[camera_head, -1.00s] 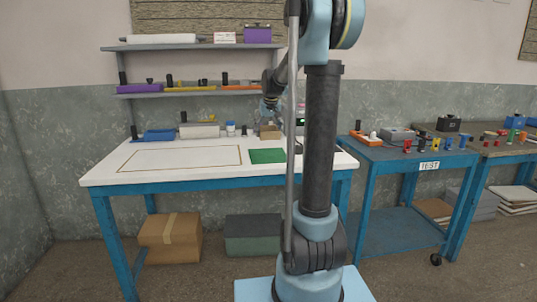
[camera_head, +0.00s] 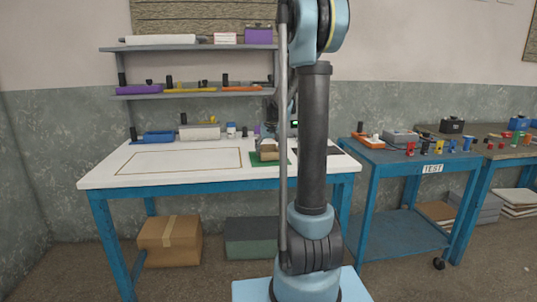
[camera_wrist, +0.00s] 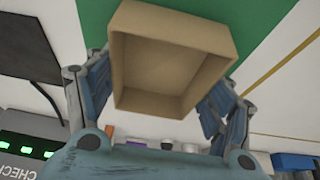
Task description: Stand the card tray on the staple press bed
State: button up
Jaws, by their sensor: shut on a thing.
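The card tray, an open tan box (camera_head: 269,153), is over the green mat (camera_head: 256,160) on the white workbench. In the wrist view the tray (camera_wrist: 172,62) shows its hollow side to the camera, with green behind it. My gripper (camera_wrist: 160,80) is shut on the tray, one finger at each side. In the head view my gripper (camera_head: 268,142) is partly hidden behind my arm. I cannot tell whether the tray touches the mat. No part is clearly recognisable as a staple press bed; the green mat lies beneath the tray.
A dark flat panel (camera_wrist: 35,42) and a box with green lights (camera_wrist: 28,150) are left in the wrist view. The outlined area (camera_head: 180,160) is clear. The TEST table (camera_head: 400,158) is right.

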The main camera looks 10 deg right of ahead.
jog(key=shift+f, duration=0.4)
jog(key=o, duration=1)
jog(key=shift+c, duration=0.2)
jog(key=shift+s+r, duration=0.1)
